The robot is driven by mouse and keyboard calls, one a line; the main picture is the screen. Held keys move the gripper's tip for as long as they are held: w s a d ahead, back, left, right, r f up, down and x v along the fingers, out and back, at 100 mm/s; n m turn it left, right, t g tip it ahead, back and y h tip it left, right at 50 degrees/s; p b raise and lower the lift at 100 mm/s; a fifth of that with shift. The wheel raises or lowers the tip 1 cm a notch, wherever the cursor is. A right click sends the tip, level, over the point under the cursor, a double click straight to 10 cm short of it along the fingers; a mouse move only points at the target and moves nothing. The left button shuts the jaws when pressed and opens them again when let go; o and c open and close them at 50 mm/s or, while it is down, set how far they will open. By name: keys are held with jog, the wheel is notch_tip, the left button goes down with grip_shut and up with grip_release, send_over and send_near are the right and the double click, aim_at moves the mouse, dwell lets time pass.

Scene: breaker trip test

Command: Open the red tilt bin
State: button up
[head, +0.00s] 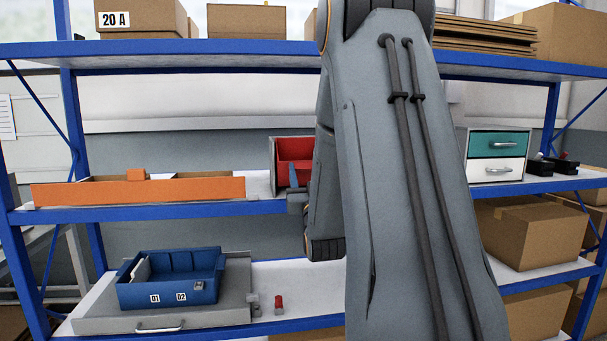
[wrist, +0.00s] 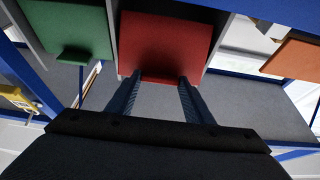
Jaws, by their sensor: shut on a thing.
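The red tilt bin (head: 297,148) sits in a grey housing on the middle shelf, partly hidden by my arm. In the wrist view its red front (wrist: 165,40) fills the top centre. My gripper (wrist: 158,82) has its two blue fingers at the lower edge of this front, one to each side, shut on the bin's pull tab. The tab itself is mostly hidden between the fingers. In the head view my gripper (head: 293,178) shows in front of the bin. I cannot tell how far the bin is tilted.
A green bin (wrist: 68,25) with a tab adjoins the red one. An orange-fronted tray (head: 140,190) stands left on the same shelf. A blue bin (head: 170,285) sits on the lower shelf. A teal and white drawer unit (head: 497,157) stands right of my arm.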

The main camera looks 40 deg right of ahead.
jog(key=shift+f, duration=0.35)
jog(key=o, duration=1.5)
jog(key=shift+c, duration=0.2)
jog(key=shift+o, duration=0.2)
jog(key=shift+r, duration=0.1)
jog(key=b+v, duration=0.2)
jog(key=v, duration=0.5)
jog(key=shift+s+a, duration=0.2)
jog(key=shift+s, duration=0.1)
jog(key=shift+f, duration=0.25)
